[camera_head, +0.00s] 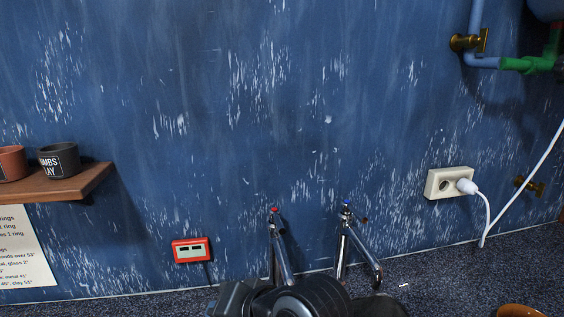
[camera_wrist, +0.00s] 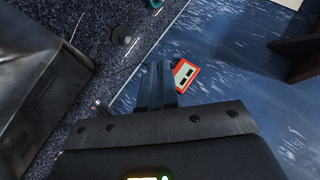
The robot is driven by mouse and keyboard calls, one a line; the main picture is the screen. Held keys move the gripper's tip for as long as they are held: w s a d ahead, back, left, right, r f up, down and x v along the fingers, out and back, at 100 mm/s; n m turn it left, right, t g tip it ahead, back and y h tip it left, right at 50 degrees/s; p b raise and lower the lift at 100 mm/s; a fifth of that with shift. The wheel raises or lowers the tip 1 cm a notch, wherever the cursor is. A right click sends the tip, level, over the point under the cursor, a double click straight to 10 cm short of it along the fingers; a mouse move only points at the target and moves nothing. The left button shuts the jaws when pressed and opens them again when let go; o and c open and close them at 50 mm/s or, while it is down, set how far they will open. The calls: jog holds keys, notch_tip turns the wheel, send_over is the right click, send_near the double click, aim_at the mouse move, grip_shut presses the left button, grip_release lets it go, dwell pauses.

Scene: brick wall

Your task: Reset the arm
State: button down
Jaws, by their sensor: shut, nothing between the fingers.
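My gripper (camera_wrist: 158,84) shows in the wrist view with its two dark fingers close together and nothing between them. The fingers point toward the line where the speckled counter meets the blue wall. In the head view, part of my dark arm covers the bottom centre, in front of the lower ends of two chrome taps; the fingertips cannot be made out there. A red-framed box (camera_head: 192,250) with a pale face is on the wall to the left of the taps. It also shows in the wrist view (camera_wrist: 184,75), just right of the fingertips; I cannot tell the gap.
The chrome taps, one red-topped (camera_head: 275,235) and one blue-topped (camera_head: 346,235), stand at the wall. A wooden shelf (camera_head: 80,185) with a dark cup (camera_head: 58,160) juts out left. A socket (camera_head: 440,184) with a white plug is right. An orange-rimmed bowl (camera_head: 519,311) stands lower right.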

jog(key=s+d+f+m+t+h, duration=0.1)
jog(key=s+d+f+t, duration=0.1)
jog(key=s+d, duration=0.3)
jog(key=s+d+f+m+t+h, duration=0.1)
jog(key=s+d+f+t, duration=0.1)
jog(key=s+d+f, duration=0.2)
jog(key=s+d+f+m+t+h, duration=0.1)
jog(key=s+d+f+t+h, duration=0.1)
jog(key=s+d+f, duration=0.2)
jog(key=shift+s+d+t, duration=0.15)
jog(key=shift+s+d, duration=0.4)
jog(key=shift+s, duration=0.45)
jog(key=shift+s+d+t, duration=0.1)
jog(key=shift+s+d, duration=0.5)
jog(key=shift+s, duration=0.35)
jog(key=shift+s+d+t, duration=0.15)
jog(key=shift+s+d, duration=0.4)
jog(key=shift+s, duration=0.45)
jog(key=s+d+r+n+t+h, duration=0.1)
jog(key=s+d+r+n+h, duration=0.1)
jog(key=s+d+r, duration=0.2)
jog(key=s+d+r+n+h, duration=0.2)
jog(key=s+d+r, duration=0.2)
jog(key=s+d, duration=0.7)
jog(key=shift+s+d+n+t+h+b, duration=0.15)
jog(key=shift+s+n+t+h+b, duration=0.25)
jog(key=shift+s, duration=2.05)
